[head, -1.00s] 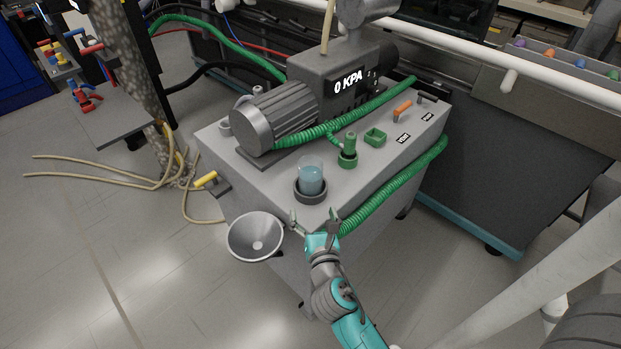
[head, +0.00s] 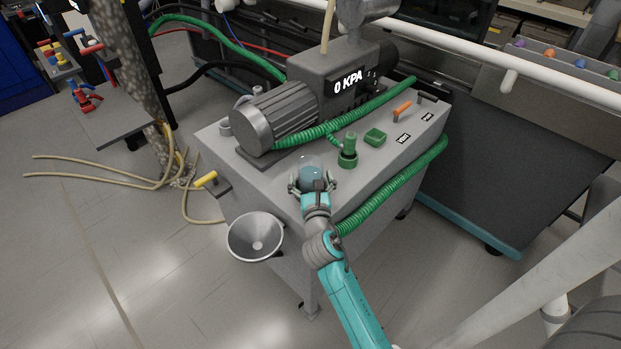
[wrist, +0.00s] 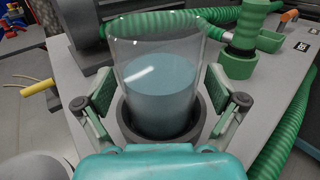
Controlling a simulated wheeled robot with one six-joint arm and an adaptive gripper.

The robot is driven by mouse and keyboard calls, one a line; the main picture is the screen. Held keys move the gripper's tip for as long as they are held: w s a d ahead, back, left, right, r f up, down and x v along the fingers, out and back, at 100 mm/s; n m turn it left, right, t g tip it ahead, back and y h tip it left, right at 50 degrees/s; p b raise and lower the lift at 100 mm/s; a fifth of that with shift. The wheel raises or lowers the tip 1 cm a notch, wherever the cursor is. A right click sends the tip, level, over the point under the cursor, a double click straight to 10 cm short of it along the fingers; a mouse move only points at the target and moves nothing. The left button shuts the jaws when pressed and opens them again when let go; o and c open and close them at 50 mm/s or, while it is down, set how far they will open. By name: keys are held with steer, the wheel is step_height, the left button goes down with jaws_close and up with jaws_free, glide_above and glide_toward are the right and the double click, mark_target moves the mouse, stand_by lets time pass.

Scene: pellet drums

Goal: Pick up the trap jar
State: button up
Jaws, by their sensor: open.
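The trap jar (head: 311,172) is a clear glass holding blue-grey liquid. It stands upright in a dark ring holder on the grey cart top, and it fills the middle of the wrist view (wrist: 160,85). My gripper (head: 312,187) is open, with one finger on each side of the jar. In the wrist view my fingers (wrist: 160,108) flank the jar's lower part, with a gap seeming to show on each side. The dark ring holder (wrist: 200,132) surrounds the jar's base. In the head view my gripper hides most of the holder.
A green fitting (head: 348,152) and a small green tray (head: 375,137) stand right of the jar. A motor (head: 270,115) and pump are behind. A green hose (head: 395,187) runs along the cart's right side. A metal funnel (head: 255,236) hangs off the front left corner.

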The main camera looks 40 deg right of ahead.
steer(key=shift+x, duration=1.05)
steer(key=c, duration=1.3)
